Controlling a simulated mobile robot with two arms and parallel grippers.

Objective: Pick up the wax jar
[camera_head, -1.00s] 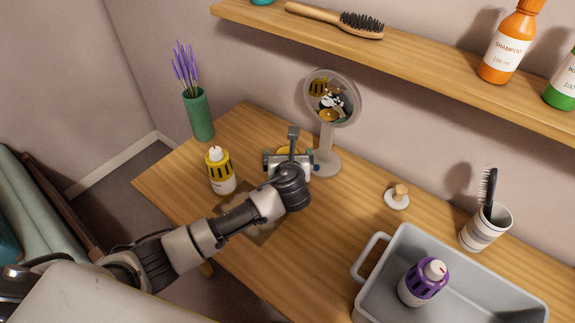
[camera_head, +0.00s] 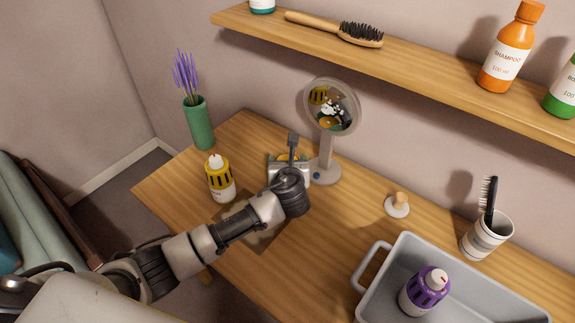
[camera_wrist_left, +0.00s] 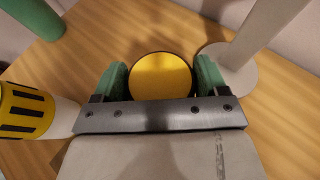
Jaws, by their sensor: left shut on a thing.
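The wax jar (camera_wrist_left: 161,74), seen from above with a round yellow lid, sits between the two green finger pads of my left gripper (camera_wrist_left: 160,82) in the left wrist view. The gripper is shut on it, one pad at each side. In the head view my left gripper (camera_head: 288,172) is at the back of the wooden table, just left of the round mirror's base. There it hides most of the jar; only a bit of yellow (camera_head: 287,157) shows. I cannot tell whether the jar touches the table. My right gripper is not in view.
A yellow bottle (camera_head: 220,182) stands close left of the gripper, with a green vase (camera_head: 201,125) behind it. The mirror (camera_head: 327,165) is close on the right. A grey bin (camera_head: 375,272) holds a purple bottle (camera_head: 424,292). A shelf (camera_head: 420,70) hangs above.

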